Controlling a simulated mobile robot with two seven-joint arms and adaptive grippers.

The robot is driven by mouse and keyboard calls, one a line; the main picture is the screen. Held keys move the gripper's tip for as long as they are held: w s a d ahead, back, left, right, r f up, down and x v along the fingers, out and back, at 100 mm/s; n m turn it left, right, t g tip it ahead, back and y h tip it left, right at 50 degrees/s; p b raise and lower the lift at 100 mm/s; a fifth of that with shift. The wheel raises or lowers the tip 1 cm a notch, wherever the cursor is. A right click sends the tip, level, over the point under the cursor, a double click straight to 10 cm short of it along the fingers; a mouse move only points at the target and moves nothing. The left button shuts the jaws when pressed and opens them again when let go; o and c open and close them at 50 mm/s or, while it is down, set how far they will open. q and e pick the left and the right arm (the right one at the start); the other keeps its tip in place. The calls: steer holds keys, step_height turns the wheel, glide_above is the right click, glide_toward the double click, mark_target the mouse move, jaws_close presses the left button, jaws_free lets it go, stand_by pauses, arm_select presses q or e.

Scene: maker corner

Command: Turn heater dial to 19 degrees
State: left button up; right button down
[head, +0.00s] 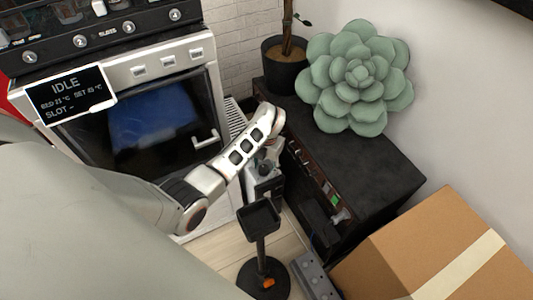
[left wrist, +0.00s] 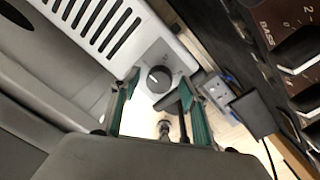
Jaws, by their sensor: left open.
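The heater is white with a slotted grille (left wrist: 95,18), and its dark round dial (left wrist: 160,78) sits on a pale panel in the left wrist view. A short light mark on the dial points left in that view; the scale around it is too small to read. My left gripper (left wrist: 160,84) is open and empty, with one green-edged finger on each side of the dial. I cannot tell whether the fingers touch it. In the head view the heater's grille (head: 235,115) shows partly behind my left arm, which hides the dial. A black display (head: 66,92) reads IDLE and a set temperature.
A black amplifier-like cabinet (head: 375,172) stands close on the right, bearing a potted plant (head: 284,78) and a green succulent cushion (head: 358,75). An oven (head: 140,125) stands left. A black stand (head: 262,245), power strip (head: 318,279) and cardboard box (head: 430,250) are in front.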

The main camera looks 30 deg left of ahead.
arm_select(q)
steer(key=shift+w, duration=0.1)
steer(key=c, duration=1.1)
arm_select(e)
steer(key=shift+w+r, duration=0.25)
steer(key=shift+w, duration=0.05)
